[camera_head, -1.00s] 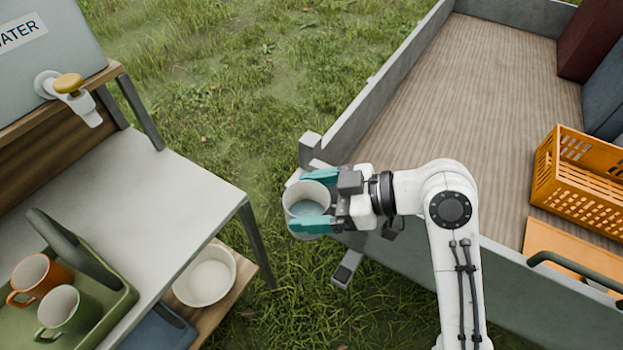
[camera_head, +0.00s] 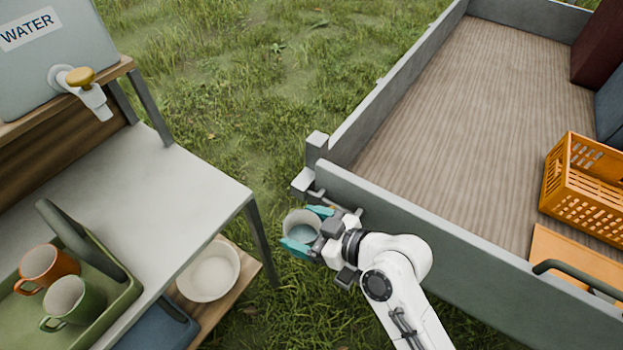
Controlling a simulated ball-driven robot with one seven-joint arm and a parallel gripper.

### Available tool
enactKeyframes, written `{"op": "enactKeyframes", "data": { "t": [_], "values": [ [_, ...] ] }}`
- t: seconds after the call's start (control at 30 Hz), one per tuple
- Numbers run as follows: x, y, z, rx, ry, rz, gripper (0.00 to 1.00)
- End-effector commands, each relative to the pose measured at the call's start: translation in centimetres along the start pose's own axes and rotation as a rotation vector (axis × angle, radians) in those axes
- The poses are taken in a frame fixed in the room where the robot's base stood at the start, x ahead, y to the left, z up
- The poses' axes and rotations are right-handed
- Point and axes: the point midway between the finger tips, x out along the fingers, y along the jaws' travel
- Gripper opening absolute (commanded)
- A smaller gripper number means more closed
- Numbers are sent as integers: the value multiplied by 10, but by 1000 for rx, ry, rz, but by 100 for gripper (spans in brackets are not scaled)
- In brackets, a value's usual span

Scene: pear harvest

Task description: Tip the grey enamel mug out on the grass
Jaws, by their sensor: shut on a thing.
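The grey enamel mug (camera_head: 301,225) is held by my gripper (camera_head: 306,230), whose teal fingers are shut on it from either side. The mug is roughly upright, its open mouth facing up toward the camera, and bluish liquid shows inside. It hangs over the grass (camera_head: 243,95), between the table and the trailer corner. No handle shows on the mug from here.
At left a table (camera_head: 175,185) bears a green tray (camera_head: 120,300) with an orange mug (camera_head: 48,268) and a green mug (camera_head: 75,300). A white bowl (camera_head: 210,272) sits on a lower shelf. The trailer's grey wall (camera_head: 420,235) is close on the right.

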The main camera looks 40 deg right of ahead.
Motion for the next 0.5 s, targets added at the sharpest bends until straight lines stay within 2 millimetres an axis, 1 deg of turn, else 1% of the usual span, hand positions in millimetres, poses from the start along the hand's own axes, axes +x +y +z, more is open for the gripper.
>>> {"op": "enactKeyframes", "data": {
  "t": [0.03,0.23,0.3,0.37,0.5],
  "values": [
    [8,0,11,17,-5,30,39],
    [35,-2,51,68,-3,160,39],
    [44,0,64,90,-6,210,39],
    [52,-2,74,101,-3,242,39],
    [60,1,86,122,-1,292,39]
  ]
}}
